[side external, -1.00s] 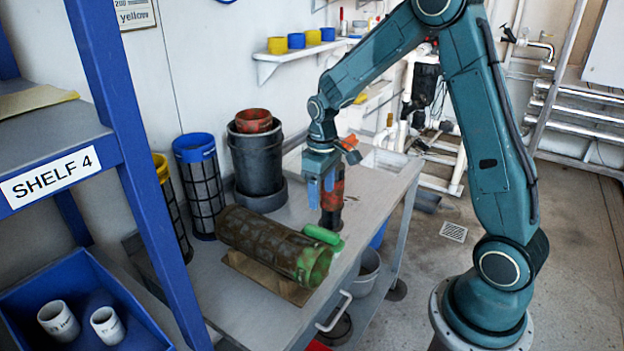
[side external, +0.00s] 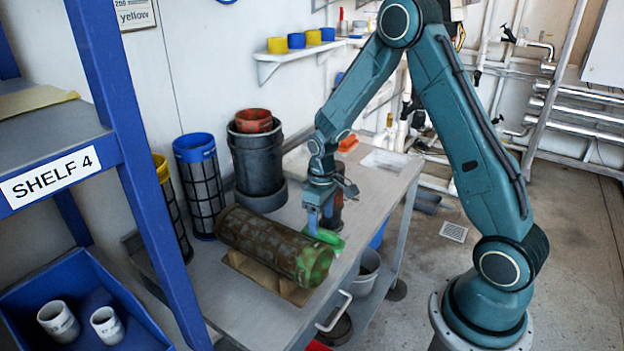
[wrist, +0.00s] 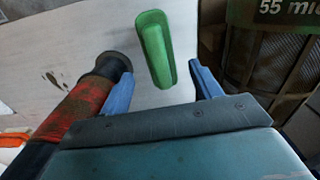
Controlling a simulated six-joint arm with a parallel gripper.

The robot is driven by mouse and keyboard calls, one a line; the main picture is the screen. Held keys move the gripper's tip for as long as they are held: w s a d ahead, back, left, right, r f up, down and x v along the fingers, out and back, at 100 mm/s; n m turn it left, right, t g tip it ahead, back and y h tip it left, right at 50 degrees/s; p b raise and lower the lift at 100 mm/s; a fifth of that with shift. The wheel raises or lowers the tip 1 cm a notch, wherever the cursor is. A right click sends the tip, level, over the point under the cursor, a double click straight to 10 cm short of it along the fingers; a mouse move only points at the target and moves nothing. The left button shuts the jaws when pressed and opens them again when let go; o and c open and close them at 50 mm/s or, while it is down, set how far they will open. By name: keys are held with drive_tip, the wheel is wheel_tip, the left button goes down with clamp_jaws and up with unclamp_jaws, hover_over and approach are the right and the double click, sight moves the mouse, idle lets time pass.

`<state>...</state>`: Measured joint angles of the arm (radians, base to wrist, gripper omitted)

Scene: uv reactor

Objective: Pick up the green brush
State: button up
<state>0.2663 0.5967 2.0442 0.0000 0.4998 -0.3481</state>
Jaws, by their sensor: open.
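The green brush (side external: 330,238) lies on the grey table, close to the green-stained end of the large mesh cylinder. In the wrist view the green brush (wrist: 155,48) lies lengthwise between and ahead of my two blue fingers. My gripper (side external: 318,222) is low over the brush, pointing down. In the wrist view my gripper (wrist: 160,90) is open and empty, with one finger on each side of the brush's near end. Whether a finger touches the brush cannot be told. Part of the brush is hidden behind the fingers in the side view.
The mesh cylinder (side external: 262,242) rests on a wooden cradle beside the brush. A red and black cylindrical tool (wrist: 78,110) stands close by the other finger. A black pot (side external: 257,160) stands further back. The table's front (side external: 300,325) is clear.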

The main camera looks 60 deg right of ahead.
sight(322, 230)
drive_tip(key=shift+f, duration=2.55)
drive_tip(key=c, duration=1.1)
